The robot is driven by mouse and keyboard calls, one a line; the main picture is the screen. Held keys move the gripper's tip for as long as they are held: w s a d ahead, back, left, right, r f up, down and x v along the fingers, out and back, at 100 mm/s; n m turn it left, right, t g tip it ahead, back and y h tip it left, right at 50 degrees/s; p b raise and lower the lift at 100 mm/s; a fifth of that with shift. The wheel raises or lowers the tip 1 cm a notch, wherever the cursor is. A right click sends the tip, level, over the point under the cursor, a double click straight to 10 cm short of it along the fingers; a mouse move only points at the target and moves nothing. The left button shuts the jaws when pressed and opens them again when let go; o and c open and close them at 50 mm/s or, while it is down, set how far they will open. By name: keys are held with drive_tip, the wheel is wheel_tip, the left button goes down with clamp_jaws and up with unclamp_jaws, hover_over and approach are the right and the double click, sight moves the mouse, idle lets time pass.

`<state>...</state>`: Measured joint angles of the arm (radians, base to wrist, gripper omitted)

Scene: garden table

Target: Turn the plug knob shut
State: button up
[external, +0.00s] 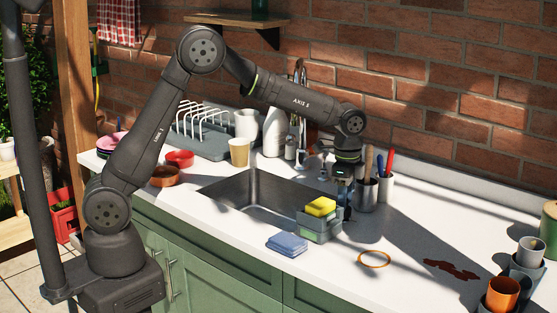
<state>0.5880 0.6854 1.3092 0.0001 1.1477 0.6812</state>
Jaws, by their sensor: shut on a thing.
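My gripper (345,208) points down at the right end of the sink (253,188), just behind the grey sponge caddy. Its jaws are closed low over the counter, on what seems to be the plug knob. The knob is hidden by the jaws and the caddy, so its turn position cannot be seen. The sink basin looks empty, and its drain is out of sight.
The grey caddy (318,228) with a yellow sponge (320,206) stands close in front of my gripper. A blue cloth (287,243) and orange ring (374,259) lie in front.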

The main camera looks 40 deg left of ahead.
drive_tip(key=shift+m, duration=0.8)
drive_tip(key=shift+r, duration=0.1)
drive_tip(key=o, duration=1)
wheel_tip(320, 180, up, 17)
drive_tip(key=shift+r, duration=0.2)
drive_tip(key=shift+f, duration=0.1)
wheel_tip(320, 180, down, 17)
drive_tip(key=shift+f, duration=0.2)
idle(0.4)
